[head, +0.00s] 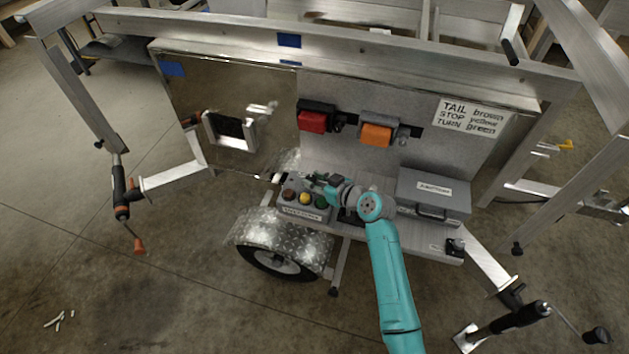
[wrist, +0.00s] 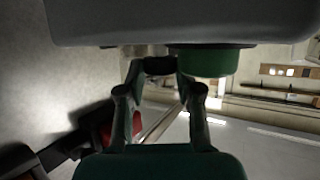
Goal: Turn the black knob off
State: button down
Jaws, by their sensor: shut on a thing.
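The control box (head: 303,213) sits on the trailer shelf, with a dark red, a yellow and a green button (head: 321,201) on its top. In the wrist view the grey box (wrist: 180,20) fills the top edge, and the green button (wrist: 205,60) hangs just right of the fingers. My gripper (head: 308,178) reaches in from the right behind the buttons. In the wrist view my gripper (wrist: 160,72) has its fingertips closed around the black knob (wrist: 159,65) beside the box. The knob is largely hidden by the gripper in the head view, and its turn angle cannot be read.
A grey lidded case (head: 433,190) stands right of my arm. Red (head: 312,121) and orange (head: 376,134) lamps are on the upright panel behind. A small black fitting (head: 455,247) sits at the shelf's right corner. A wheel fender (head: 278,231) lies below the box.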

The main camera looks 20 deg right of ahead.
jog(key=n+y, duration=0.1)
jog(key=n+g+y, duration=0.1)
jog(key=shift+w+d+n+g+y, duration=0.2)
jog(key=shift+d+n+g+y, duration=0.1)
jog(key=shift+w+d+f+n+g+y, duration=0.1)
jog(key=shift+n+g+y, duration=1.1)
jog(key=shift+n+g, duration=0.25)
jog(key=shift+f+n, duration=0.1)
jog(key=shift+n, duration=0.15)
jog(key=c, duration=0.8)
grip_release()
jog(key=shift+o, duration=0.2)
jog(key=v, duration=0.7)
jog(key=shift+d, duration=0.2)
